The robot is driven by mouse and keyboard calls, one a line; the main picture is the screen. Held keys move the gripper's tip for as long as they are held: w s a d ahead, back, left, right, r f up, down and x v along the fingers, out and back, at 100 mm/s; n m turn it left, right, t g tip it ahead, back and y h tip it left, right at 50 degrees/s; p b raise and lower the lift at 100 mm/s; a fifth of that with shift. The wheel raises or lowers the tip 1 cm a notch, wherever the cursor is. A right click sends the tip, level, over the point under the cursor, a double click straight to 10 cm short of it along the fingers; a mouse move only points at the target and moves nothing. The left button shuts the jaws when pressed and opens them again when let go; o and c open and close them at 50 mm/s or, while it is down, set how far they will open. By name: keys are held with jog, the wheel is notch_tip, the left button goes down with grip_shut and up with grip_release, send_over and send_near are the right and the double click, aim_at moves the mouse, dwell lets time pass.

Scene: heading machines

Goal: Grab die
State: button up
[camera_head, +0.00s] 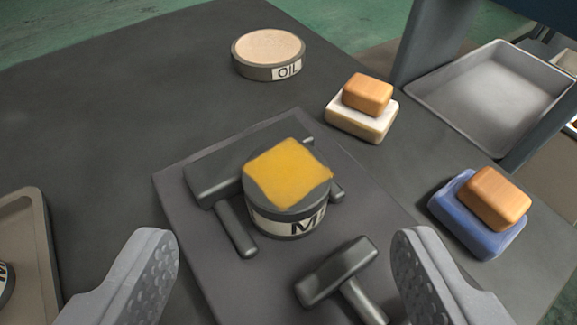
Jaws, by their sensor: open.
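A dark round die (287,222) with a pale band lettered "M" and a partly cut-off mark stands on a dark square plate (190,265) in the middle of the view. A yellow cloth-like patch (290,173) covers most of its top. My gripper (283,238) is open and empty, with one grey finger at the lower left and one at the lower right. The die shows between and beyond the fingertips, and neither finger appears to touch it.
Dark hammers (215,180) (340,270) lie on the plate close to the die. An OIL tin (268,50) stands behind. Wooden blocks rest on a white pad (360,122) and a blue pad (475,230) at right. Trays (490,85) (30,215) sit at right and left.

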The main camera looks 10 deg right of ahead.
aim_at(288, 189)
jog(key=shift+w+d+f, duration=0.15)
jog(key=shift+w+f, duration=0.3)
jog(key=shift+w, duration=0.1)
jog(key=shift+p+x, duration=0.3)
jog(key=shift+x, duration=1.6)
jog(key=c, duration=1.3)
